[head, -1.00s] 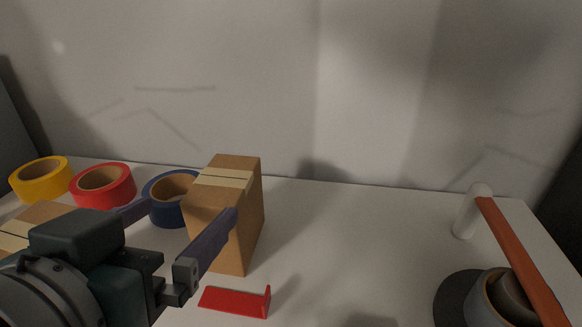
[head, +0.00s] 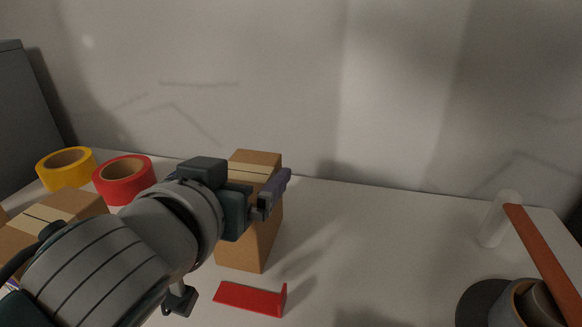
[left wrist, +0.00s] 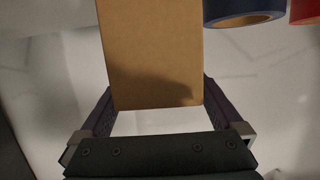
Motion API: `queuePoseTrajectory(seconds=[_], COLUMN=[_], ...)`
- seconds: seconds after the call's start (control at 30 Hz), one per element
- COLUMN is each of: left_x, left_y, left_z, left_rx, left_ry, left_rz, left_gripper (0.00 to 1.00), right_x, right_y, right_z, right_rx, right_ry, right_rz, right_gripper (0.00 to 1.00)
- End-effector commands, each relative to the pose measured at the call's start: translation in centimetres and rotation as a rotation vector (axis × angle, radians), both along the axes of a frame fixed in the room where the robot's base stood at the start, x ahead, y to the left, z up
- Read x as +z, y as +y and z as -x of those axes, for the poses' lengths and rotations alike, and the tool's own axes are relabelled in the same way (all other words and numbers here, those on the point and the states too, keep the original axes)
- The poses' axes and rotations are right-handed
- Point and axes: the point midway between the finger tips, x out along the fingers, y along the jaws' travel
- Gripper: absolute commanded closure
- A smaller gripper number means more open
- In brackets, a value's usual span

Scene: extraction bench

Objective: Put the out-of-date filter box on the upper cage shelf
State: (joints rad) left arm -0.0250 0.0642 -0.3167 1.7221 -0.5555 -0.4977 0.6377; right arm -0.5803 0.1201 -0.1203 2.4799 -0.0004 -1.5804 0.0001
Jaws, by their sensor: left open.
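An upright brown cardboard box (head: 246,247) with a pale tape strip stands on the white bench. My left gripper (head: 272,190) is at its upper part and hides some of it in the head view. In the left wrist view the box (left wrist: 152,50) fills the space ahead, with one dark finger at each side of it. The left gripper (left wrist: 157,92) is open, with no clear grip on the box. A second taped box (head: 75,205) lies at the left, partly behind my arm. I cannot read a date on either box. No cage shelf and no right gripper show.
Yellow (head: 66,168) and red (head: 123,180) tape rolls stand at the back left; a blue roll (left wrist: 240,12) shows in the left wrist view. A red bracket (head: 250,298) lies before the box. An orange bar (head: 545,255) stands at the right. The bench middle is clear.

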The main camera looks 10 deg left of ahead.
Motion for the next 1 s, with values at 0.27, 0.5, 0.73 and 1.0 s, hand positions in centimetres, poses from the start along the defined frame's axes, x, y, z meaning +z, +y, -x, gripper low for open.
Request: queuePoseTrajectory(seconds=[0.27, 0.5, 0.73, 1.0], left_x=[0.00, 0.00, -0.01, -0.01], left_y=[-0.03, -0.04, -0.04, -0.04], left_z=[0.00, 0.02, 0.03, 0.03], left_rx=[-0.001, 0.000, -0.001, -0.001], left_ry=[0.000, 0.001, 0.001, 0.001], left_rz=[0.000, 0.000, 0.000, 0.000], left_gripper=[0.09, 0.36, 0.62, 0.92], right_x=[0.01, 0.01, 0.01, 0.01], right_y=[0.01, 0.01, 0.00, -0.01], right_z=[0.01, 0.01, 0.01, 0.01], right_rx=[0.000, 0.000, 0.000, 0.000], right_ry=[0.000, 0.000, 0.000, 0.000], right_rz=[0.000, 0.000, 0.000, 0.000], right_gripper=[0.00, 0.00, 0.00, 0.00])
